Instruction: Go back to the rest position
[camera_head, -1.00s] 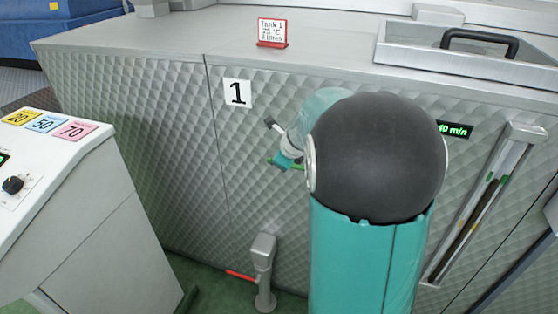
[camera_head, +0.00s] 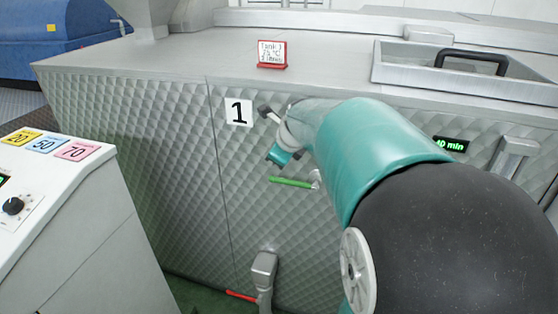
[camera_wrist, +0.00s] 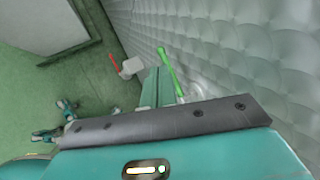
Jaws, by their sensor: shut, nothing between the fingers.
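My gripper (camera_head: 278,156) is in front of the quilted metal tank wall (camera_head: 170,140), just above a green lever handle (camera_head: 290,182). The handle lies nearly level, on a pivot in the wall to its right. In the wrist view my gripper (camera_wrist: 158,72) has its two teal fingers together, with nothing between them. The green handle (camera_wrist: 169,66) shows beside the fingers there; a small gap appears between them. My upper arm covers much of the wall on the right in the head view.
A red-handled valve post (camera_head: 264,272) stands below. A white control console (camera_head: 75,220) with 20, 50 and 70 labels is at left. A "Tank 1" sign (camera_head: 271,53) and a lidded hatch (camera_head: 470,75) are on the tank top. Green floor shows in the wrist view (camera_wrist: 45,80).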

